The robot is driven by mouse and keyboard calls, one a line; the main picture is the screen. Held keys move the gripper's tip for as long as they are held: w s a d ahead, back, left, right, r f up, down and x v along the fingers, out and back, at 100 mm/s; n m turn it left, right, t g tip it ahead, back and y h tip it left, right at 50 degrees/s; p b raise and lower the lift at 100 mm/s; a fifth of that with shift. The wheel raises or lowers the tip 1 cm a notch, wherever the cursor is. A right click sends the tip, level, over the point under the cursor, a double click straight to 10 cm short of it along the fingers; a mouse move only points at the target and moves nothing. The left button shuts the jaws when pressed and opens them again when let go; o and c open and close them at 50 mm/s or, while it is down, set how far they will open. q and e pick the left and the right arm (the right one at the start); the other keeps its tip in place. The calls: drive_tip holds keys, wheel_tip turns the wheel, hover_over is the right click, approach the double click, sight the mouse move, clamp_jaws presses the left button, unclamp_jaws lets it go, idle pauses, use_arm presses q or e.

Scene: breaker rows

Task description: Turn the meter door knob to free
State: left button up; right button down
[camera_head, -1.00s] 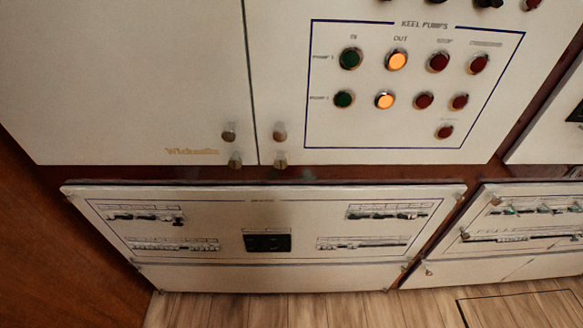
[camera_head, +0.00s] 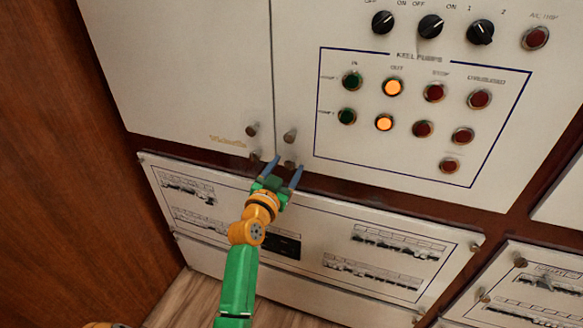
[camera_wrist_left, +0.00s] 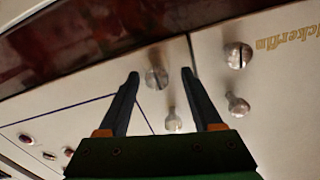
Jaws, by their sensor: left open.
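Two metal knobs sit on each side of the seam between the two upper doors. On the right door are an upper knob (camera_head: 290,135) and a lower knob (camera_head: 289,163); on the left door are an upper knob (camera_head: 252,129) and a lower knob (camera_head: 255,155). No label naming the meter door is readable. My left gripper (camera_head: 286,167) is open with its fingertips either side of the right door's lower knob. In the left wrist view that knob (camera_wrist_left: 156,78) shows between the spread fingers (camera_wrist_left: 160,75); I cannot tell whether they touch it.
The right door carries the Keel Pumps buttons (camera_head: 394,88) and black rotary switches (camera_head: 430,26) above. A lower panel (camera_head: 330,225) with rows of breakers lies below my gripper. A wooden side wall (camera_head: 60,150) closes the left side.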

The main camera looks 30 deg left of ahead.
use_arm(q)
drive_tip(key=shift+w+d+r, duration=0.15)
drive_tip(key=shift+d+r, duration=0.05)
drive_tip(key=shift+a+f, duration=0.1)
drive_tip(key=c, duration=0.4)
clamp_jaws()
use_arm(e)
drive_tip(key=shift+d, duration=0.5)
